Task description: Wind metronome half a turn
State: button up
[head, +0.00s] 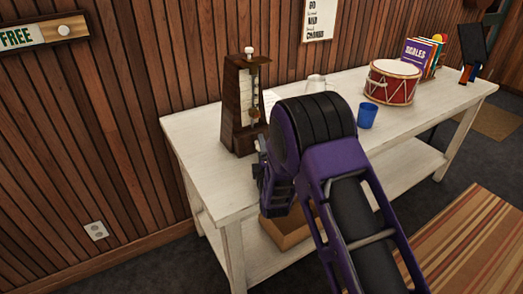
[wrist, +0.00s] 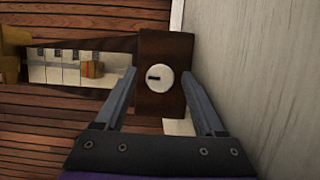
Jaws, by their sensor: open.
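The metronome (head: 235,105) is a dark brown pyramid-shaped body with a pale scale on its front. It stands upright at the near left end of the white table. In the wrist view it shows sideways, with its brown base (wrist: 165,48) in the middle. A round white knob (wrist: 160,79) with a dark slot sits on that base. My gripper (wrist: 161,72) is open, with one finger on each side of the knob in the picture. Gaps show between the fingers and the knob. In the head view my arm hides part of the gripper beside the metronome.
The white table (head: 190,140) has a blue cup (head: 367,116), a red drum (head: 392,83), a white mug (head: 316,83) and books (head: 417,57) on it, right of the metronome. A cardboard box (head: 283,236) sits on the lower shelf. A wood-panelled wall (head: 110,110) stands behind.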

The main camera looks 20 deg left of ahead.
jog(key=shift+c, duration=0.2)
grip_shut()
